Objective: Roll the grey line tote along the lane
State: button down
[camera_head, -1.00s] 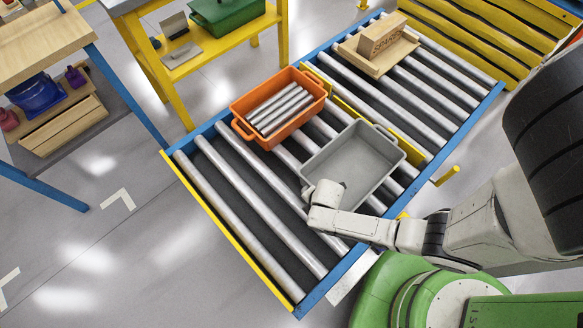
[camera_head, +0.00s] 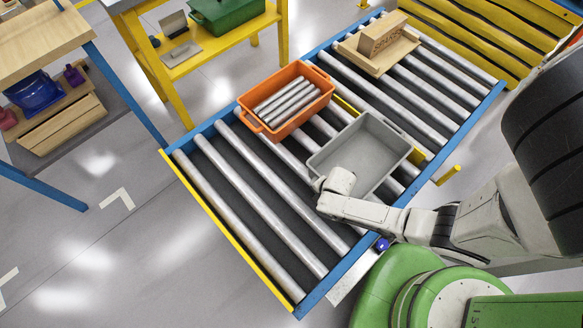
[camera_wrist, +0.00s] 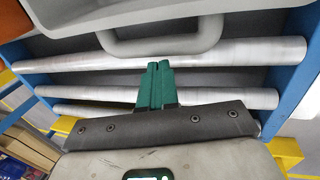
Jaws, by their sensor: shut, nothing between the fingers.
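The grey line tote (camera_head: 325,165), empty and open-topped, sits on the rollers of the lane (camera_head: 216,205). In the wrist view its wall and looped handle (camera_wrist: 160,45) fill the top. My gripper (camera_wrist: 158,68) has its green fingers shut together with nothing between them. The fingertips are right at the handle's outer edge; I cannot tell whether they touch. In the head view my wrist is at the tote's near-left end, and the fingers are hidden there.
An orange tote (camera_head: 262,130) with metal rods stands directly beside the grey one. A yellow bar (camera_head: 346,105) crosses the lane beyond both. A SPARES block on a wooden board (camera_head: 350,53) lies farther up. A blue knob (camera_head: 382,244) is at the lane's near edge. The lower-left rollers are clear.

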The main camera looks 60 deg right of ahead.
jog(key=d, duration=0.1)
jog(key=s+d+b, duration=0.1)
jog(key=d, duration=0.1)
jog(key=s+d, duration=0.1)
jog(key=d, duration=0.1)
jog(key=shift+b, duration=0.35)
dwell(0.5)
jog(key=shift+w, duration=0.1)
jog(key=shift+w+a+p, duration=0.2)
jog(key=shift+w+a, duration=0.05)
jog(key=shift+a, duration=0.45)
jog(key=shift+w+a+p, duration=0.2)
jog(key=shift+w+a, duration=0.05)
jog(key=shift+a, duration=0.4)
jog(key=w+d+p+v, duration=0.1)
jog(key=w+p+v, duration=0.1)
jog(key=p+v, duration=0.9)
notch_tip(320, 180, up, 2)
jog(key=shift+w+r, duration=0.15)
jog(key=shift+w, duration=0.1)
dwell(0.3)
